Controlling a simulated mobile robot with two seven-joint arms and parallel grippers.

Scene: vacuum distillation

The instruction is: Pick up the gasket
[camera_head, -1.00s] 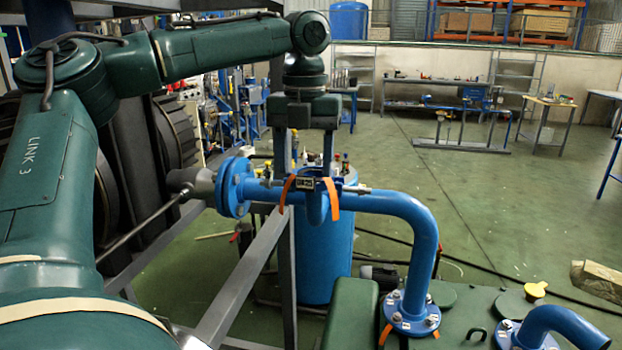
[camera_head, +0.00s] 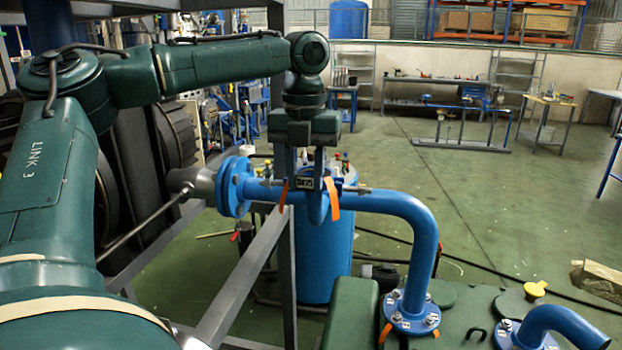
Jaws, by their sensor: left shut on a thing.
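My left gripper (camera_head: 303,172) points down over the blue pipe (camera_head: 385,202), near its flanged left end. Its fingers are shut on a small dark fitting (camera_head: 305,183) with a pale label, which sits at the pipe with metal rods to either side. Orange strips show beside the fingers, a left one (camera_head: 284,196) and a right one (camera_head: 332,199). I cannot tell whether these strips are part of the gasket; no full gasket ring is clearly visible. The fingers hide part of the fitting. My right gripper is not in view.
The blue flange (camera_head: 234,187) is close left of the gripper. A blue vessel (camera_head: 326,262) stands below the pipe, beside a grey metal frame (camera_head: 245,275). A lower pipe flange (camera_head: 411,314) is at the front right. Open green floor lies beyond to the right.

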